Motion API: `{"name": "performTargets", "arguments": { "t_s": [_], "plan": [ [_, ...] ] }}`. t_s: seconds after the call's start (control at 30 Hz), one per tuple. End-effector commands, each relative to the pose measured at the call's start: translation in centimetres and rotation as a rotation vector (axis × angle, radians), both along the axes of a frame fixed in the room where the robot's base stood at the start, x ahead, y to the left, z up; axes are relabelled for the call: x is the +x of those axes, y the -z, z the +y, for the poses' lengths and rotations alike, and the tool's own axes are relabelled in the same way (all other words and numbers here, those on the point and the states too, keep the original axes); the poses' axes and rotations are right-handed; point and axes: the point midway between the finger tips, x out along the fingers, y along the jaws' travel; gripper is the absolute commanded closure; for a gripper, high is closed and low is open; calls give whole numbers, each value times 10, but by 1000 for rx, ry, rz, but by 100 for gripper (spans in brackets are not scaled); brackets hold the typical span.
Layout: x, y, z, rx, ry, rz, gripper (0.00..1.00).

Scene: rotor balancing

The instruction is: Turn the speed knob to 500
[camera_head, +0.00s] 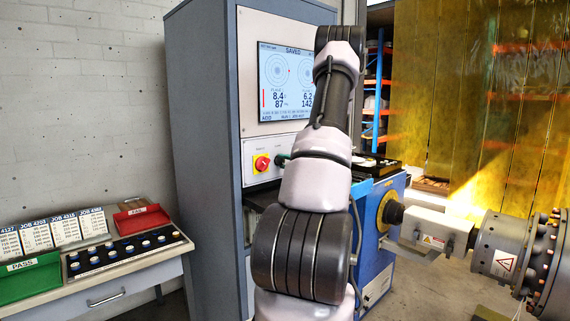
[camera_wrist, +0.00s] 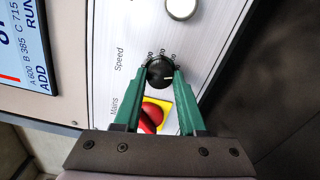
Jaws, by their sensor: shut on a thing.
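The black speed knob (camera_wrist: 160,72) shows in the wrist view on the pale control panel (camera_wrist: 110,50), with the word "Speed" and small scale numbers beside it. The numbers are too small to read surely. A short pale line on the knob points toward the right in that view. My gripper (camera_wrist: 160,74) has its two green fingers on either side of the knob, shut on it. In the head view my arm covers the knob, and only a bit of a green finger (camera_head: 281,159) shows at the panel.
A red mains switch on a yellow plate (camera_wrist: 152,114) sits close to my fingers; it also shows in the head view (camera_head: 261,163). A pale round button (camera_wrist: 181,8) lies beyond the knob. The screen (camera_head: 286,82) reads "SAVED". A rotor machine (camera_head: 500,250) stands at right.

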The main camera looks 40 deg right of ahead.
Motion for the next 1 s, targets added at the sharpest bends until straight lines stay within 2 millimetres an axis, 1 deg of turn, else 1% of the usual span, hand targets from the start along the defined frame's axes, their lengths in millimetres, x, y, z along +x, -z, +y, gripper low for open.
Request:
{"name": "performTargets", "arguments": {
  "t_s": [0.2, 0.63, 0.67, 0.7, 0.73, 1.0],
  "plan": [
    [-1, 1, 0, 45, 0, 5, 100],
    [-1, 1, 0, 53, 0, 6, 100],
    [-1, 1, 0, 53, 0, 6, 52],
    [-1, 1, 0, 52, 0, 6, 37],
    [-1, 1, 0, 52, 0, 6, 30],
    [0, 1, 0, 51, 0, 5, 30]
  ]
}}
